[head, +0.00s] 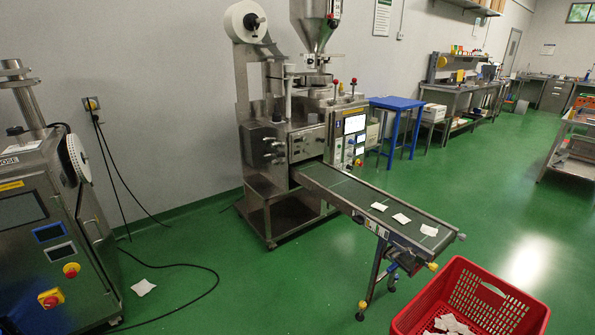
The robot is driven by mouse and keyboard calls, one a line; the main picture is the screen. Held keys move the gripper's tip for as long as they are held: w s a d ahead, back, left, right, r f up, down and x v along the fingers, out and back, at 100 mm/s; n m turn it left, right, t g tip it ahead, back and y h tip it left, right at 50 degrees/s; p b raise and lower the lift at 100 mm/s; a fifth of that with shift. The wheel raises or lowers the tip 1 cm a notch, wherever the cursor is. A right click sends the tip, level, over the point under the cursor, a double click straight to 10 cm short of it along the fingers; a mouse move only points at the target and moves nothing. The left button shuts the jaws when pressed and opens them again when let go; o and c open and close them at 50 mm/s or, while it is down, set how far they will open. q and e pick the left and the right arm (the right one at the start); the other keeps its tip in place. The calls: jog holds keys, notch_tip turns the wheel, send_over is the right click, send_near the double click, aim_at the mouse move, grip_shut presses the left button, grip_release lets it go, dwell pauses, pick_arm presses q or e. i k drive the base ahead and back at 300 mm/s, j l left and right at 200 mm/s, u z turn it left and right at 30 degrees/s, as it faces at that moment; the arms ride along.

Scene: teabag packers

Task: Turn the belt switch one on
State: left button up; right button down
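The teabag packing machine (310,146) stands against the wall in the middle of the head view. A conveyor belt (350,188) slopes from it toward the lower right. The machine's control panel (354,140) has a lit screen and several small buttons or knobs. A small panel (377,228) with tiny controls is on the belt's near side. I cannot tell which control is belt switch one, or its position. Three white teabags (401,218) lie on the belt's lower half. Neither of my grippers is in view.
A red crate (472,300) with white teabags stands below the belt's end. Another machine (55,240) with red knobs is at the left. A black cable and a white packet (143,287) lie on the green floor. A blue stool (397,104) stands behind. The floor between is mostly clear.

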aim_at(359, 219)
jog(key=i+z, duration=0.1)
jog(key=z, duration=0.35)
jog(key=i+j+z, duration=0.1)
jog(key=z, duration=0.4)
jog(key=j+z, duration=0.1)
jog(key=z, duration=0.35)
jog(key=i+j+z, duration=0.1)
jog(key=z, duration=0.4)
